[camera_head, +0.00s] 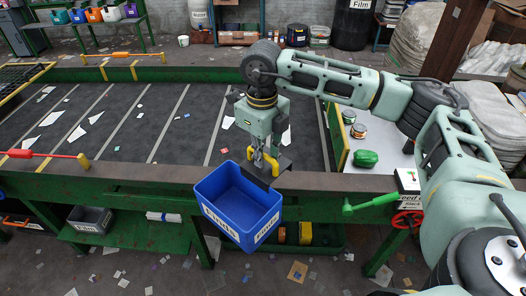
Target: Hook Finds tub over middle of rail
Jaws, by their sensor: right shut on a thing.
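The blue Finds tub (238,205) is an open box with white labels on its front and right side. It hangs tilted in front of the belt's near rail (135,183), around the middle of the picture. My right gripper (262,166) comes down from above at the rail and is shut on the tub's back edge. A yellow piece lies by the fingers, and the fingers hide part of the tub's edge. I cannot tell whether the tub's hook touches the rail. My left gripper is not in view.
The dark belt (150,125) carries scattered paper scraps. A red handle (45,154) sits at the left on the near rail. A green lever (370,203) and a red wheel (407,219) stand to the right. A grey bin (90,220) is on the green shelf below.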

